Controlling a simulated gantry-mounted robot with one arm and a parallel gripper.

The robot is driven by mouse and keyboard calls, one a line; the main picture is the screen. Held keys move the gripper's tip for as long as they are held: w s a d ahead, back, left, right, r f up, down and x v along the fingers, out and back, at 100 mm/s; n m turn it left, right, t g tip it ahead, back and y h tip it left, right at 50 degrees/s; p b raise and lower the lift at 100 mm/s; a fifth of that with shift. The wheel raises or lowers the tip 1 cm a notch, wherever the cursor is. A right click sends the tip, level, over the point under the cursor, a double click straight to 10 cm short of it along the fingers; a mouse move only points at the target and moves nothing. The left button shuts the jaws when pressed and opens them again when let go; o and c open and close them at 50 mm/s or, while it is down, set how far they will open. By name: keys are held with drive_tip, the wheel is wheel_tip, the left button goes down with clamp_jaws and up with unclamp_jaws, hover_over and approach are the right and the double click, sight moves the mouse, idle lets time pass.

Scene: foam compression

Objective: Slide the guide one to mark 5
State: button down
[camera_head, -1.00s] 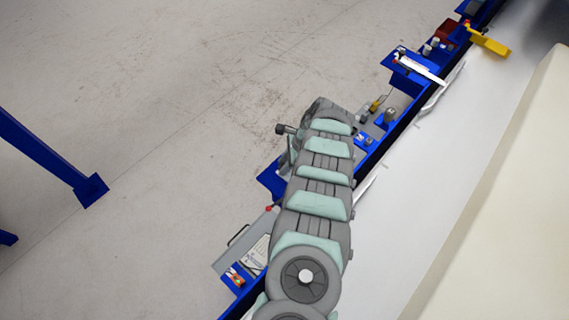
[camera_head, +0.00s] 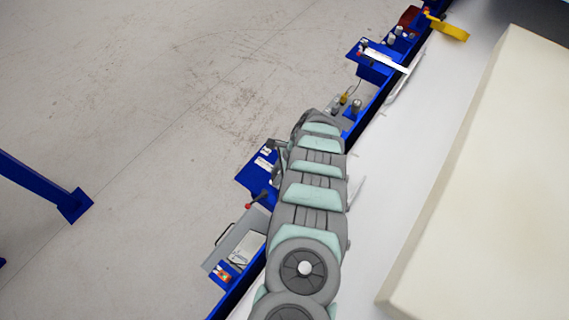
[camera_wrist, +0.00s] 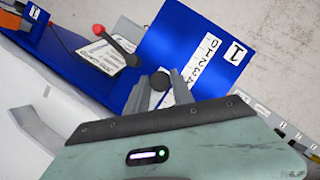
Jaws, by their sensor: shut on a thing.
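In the wrist view, the blue plate of guide one (camera_wrist: 188,28) carries a "1" label (camera_wrist: 235,50) and a white number strip (camera_wrist: 205,55) running from 0 through 4. A dark round knob (camera_wrist: 159,80) sits at the lower end of the strip. My gripper (camera_wrist: 157,88) is shut on this knob, its grey fingers on either side. The plate and body edge hide any marks beyond 4, and I cannot tell the exact reading. The guide plate also shows in the head view (camera_head: 246,178), beside my arm, which mostly hides the gripper.
A red-ended lever (camera_wrist: 98,29) stands close to the guide plate. A blue rail (camera_head: 378,98) runs diagonally, with another blue plate (camera_head: 374,72) and a yellow handle (camera_head: 448,29) farther up. A large cream block (camera_head: 490,170) lies to the right.

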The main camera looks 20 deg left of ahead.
drive_tip(key=shift+d, duration=0.3)
drive_tip(key=shift+a, duration=0.1)
drive_tip(key=c, duration=1.1)
unclamp_jaws()
drive_tip(key=b+v, duration=0.1)
drive_tip(key=v, duration=0.9)
drive_tip(key=shift+r, duration=0.35)
